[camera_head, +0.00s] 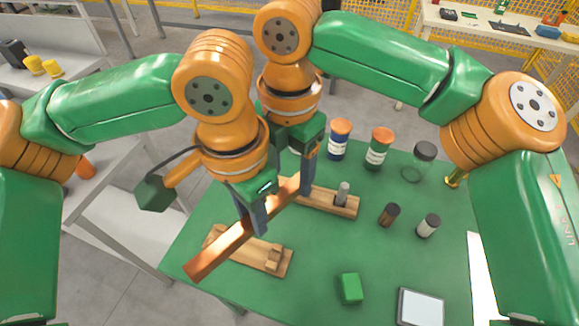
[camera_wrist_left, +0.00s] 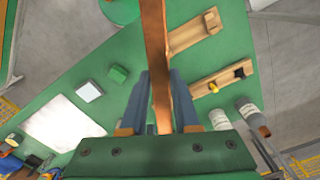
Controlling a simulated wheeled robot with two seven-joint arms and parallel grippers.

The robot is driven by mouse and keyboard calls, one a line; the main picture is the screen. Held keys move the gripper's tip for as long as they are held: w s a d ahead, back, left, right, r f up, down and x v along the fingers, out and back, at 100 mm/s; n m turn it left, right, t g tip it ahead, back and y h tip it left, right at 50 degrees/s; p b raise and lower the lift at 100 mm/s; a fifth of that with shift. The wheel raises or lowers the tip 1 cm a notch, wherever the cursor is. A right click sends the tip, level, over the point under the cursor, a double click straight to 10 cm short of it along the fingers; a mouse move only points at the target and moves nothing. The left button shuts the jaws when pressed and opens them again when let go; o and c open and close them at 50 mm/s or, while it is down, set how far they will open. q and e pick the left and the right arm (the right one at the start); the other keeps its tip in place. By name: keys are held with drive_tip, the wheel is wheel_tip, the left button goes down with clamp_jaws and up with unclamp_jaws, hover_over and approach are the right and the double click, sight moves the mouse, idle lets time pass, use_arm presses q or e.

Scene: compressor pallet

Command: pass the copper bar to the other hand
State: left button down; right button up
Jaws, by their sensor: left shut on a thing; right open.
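The copper bar (camera_head: 215,253) is held above the green table, slanting from lower left to upper right. My left gripper (camera_head: 252,218) is shut on the bar around its middle. In the left wrist view the bar (camera_wrist_left: 154,42) runs between the two fingers of this gripper (camera_wrist_left: 162,98). My right gripper (camera_head: 304,178) is open at the bar's upper-right end. Its fingers are partly hidden, so I cannot tell whether they touch the bar.
Two wooden holders (camera_head: 268,260) (camera_head: 325,199) lie on the green table (camera_head: 310,255) below the bar. Several jars and bottles (camera_head: 378,148) stand at the back right. A green block (camera_head: 350,287) and a pale square tray (camera_head: 420,308) are near the front.

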drive_tip(key=c, duration=1)
clamp_jaws()
use_arm(q)
drive_tip(key=shift+d, duration=0.1)
use_arm(e)
drive_tip(key=shift+a, duration=0.1)
use_arm(q)
drive_tip(key=c, duration=0.5)
unclamp_jaws()
drive_tip(key=shift+c, duration=0.2)
use_arm(e)
drive_tip(key=shift+r, duration=0.1)
